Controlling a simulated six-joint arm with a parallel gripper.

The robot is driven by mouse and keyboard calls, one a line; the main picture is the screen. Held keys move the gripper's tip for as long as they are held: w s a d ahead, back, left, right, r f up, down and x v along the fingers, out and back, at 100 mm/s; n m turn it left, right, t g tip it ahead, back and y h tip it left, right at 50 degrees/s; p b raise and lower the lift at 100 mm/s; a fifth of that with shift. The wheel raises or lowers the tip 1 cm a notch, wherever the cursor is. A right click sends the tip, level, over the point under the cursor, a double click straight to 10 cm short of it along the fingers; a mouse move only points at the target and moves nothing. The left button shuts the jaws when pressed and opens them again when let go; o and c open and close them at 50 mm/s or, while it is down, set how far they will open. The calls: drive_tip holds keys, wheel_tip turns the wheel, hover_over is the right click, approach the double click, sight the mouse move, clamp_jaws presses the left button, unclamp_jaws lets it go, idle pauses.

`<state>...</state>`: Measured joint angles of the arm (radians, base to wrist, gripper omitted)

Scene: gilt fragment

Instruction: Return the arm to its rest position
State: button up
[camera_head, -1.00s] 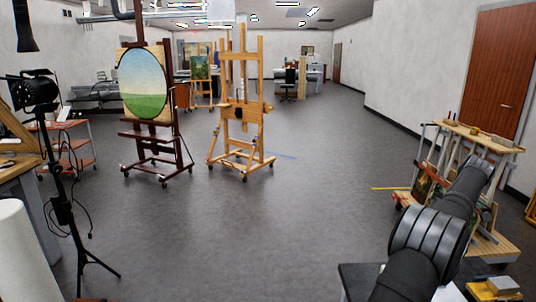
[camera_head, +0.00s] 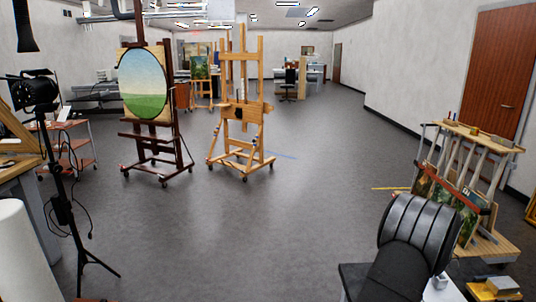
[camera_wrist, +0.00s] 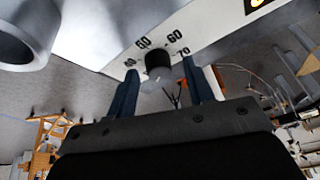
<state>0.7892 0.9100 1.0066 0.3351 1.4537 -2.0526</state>
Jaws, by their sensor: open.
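My gripper (camera_wrist: 159,67) shows in the wrist view, with its two dark blue fingers spread apart. A dark round knob (camera_wrist: 157,64) appears between the fingertips, on a white panel (camera_wrist: 110,38) marked with numbers such as 50, 60 and 70. I cannot tell how far the knob is from the fingers, and I see no contact. Nothing is held. In the head view my arm (camera_head: 420,235) is at the lower right as a thick black ribbed joint. My gripper is not visible there.
A wooden rack of paintings (camera_head: 465,185) stands close to the right of my arm. A dark easel with an oval landscape (camera_head: 145,85) and an empty wooden easel (camera_head: 240,110) stand farther off. A lamp stand (camera_head: 62,190) is at left. The middle floor is clear.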

drive_tip(key=m+t, duration=0.1)
drive_tip(key=m, duration=0.2)
drive_tip(key=m+t+h, duration=0.1)
drive_tip(key=m, duration=0.3)
drive_tip(key=shift+s+a, duration=0.1)
drive_tip(key=shift+s, duration=0.05)
drive_tip(key=m+t+h, duration=0.1)
drive_tip(key=m+h, duration=0.1)
drive_tip(key=m, duration=0.4)
drive_tip(key=shift+t+h, duration=0.3)
drive_tip(key=shift+o, duration=0.3)
